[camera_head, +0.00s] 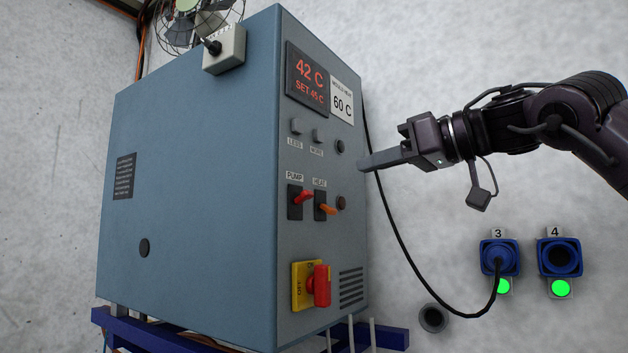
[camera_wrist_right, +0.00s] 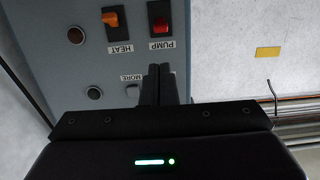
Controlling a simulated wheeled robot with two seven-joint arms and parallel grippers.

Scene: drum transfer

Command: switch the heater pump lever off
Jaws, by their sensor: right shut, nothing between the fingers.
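The heater is a blue-grey cabinet (camera_head: 195,200) with a control face on its right side. The red pump lever (camera_head: 303,197) sticks out of a black plate under a PUMP label. It also shows in the right wrist view (camera_wrist_right: 159,24), beyond the fingertips. The orange heat lever (camera_head: 328,209) is beside it, also in the wrist view (camera_wrist_right: 113,20). My right gripper (camera_head: 364,166) is shut and empty, in front of the face near the LESS and MORE buttons. In the wrist view its fingers (camera_wrist_right: 159,72) lie together, apart from the pump lever. My left gripper is not in view.
A red and yellow rotary switch (camera_head: 320,286) is low on the face. A display (camera_head: 307,79) is at the top. A black cable (camera_head: 405,245) runs behind my right gripper to blue socket 3 (camera_head: 499,256). Blue socket 4 (camera_head: 559,258) is beside it.

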